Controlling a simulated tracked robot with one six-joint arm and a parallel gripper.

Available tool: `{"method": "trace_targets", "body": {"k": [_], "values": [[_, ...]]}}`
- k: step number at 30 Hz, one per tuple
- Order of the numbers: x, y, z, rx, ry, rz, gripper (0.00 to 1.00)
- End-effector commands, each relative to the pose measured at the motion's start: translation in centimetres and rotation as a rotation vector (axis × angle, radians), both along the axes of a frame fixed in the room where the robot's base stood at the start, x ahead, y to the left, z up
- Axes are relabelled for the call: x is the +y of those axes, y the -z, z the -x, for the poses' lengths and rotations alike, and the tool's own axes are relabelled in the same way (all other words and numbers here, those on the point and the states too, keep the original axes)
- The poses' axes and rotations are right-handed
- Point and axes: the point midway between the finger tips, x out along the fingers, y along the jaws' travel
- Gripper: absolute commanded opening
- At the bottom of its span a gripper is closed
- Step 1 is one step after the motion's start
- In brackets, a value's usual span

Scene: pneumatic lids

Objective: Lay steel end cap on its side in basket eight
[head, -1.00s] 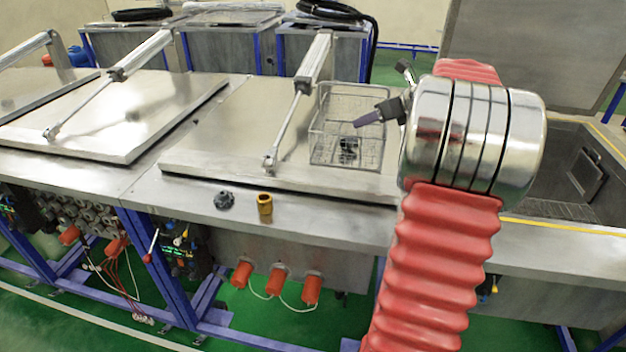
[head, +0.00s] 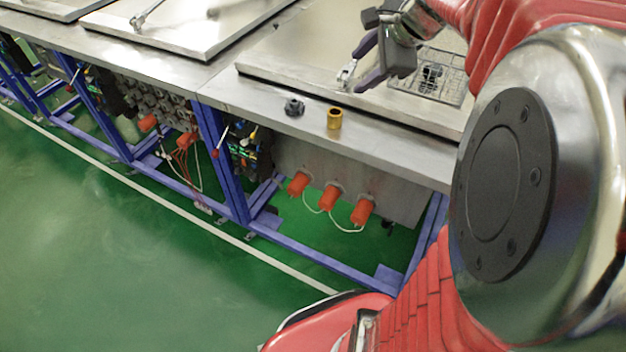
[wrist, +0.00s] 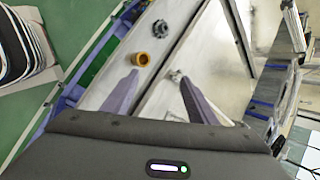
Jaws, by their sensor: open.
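A dark grey lobed part (head: 294,107), likely the end cap, rests on the steel ledge. It also shows in the wrist view (wrist: 160,28). A wire basket (head: 458,88) stands on the lid, partly hidden by my arm, with a dark object (head: 431,76) in it; I cannot read a basket number. My gripper (head: 357,70) is open and empty above the lid's front edge, behind and to the right of the grey part. In the wrist view its purple fingers (wrist: 158,82) are spread, with the grey part beyond them.
A brass-coloured ring (head: 334,118) stands on the ledge right of the grey part, and shows in the wrist view (wrist: 141,59). A rod bracket (head: 346,75) is fixed to the lid near my fingers. Orange connectors (head: 330,198) hang below the ledge. The ledge's left stretch is clear.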

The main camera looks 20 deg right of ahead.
Motion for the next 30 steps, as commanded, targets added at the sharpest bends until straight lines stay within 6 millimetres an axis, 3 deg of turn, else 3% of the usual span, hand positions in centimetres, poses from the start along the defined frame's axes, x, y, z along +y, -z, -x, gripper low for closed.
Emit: {"method": "trace_targets", "body": {"k": [1,6,15,21,30], "values": [[1.8,0.0,0.6,0.004,-0.069,0.046,0.53],[6.6,0.5,3.2,0.020,-0.305,0.211,0.53],[13.2,2.0,8.5,0.032,-0.726,0.498,0.53],[16.4,3.4,12.3,0.028,-1.006,0.689,0.53],[19.2,5.9,17.6,0.013,-1.411,0.970,0.53]]}}
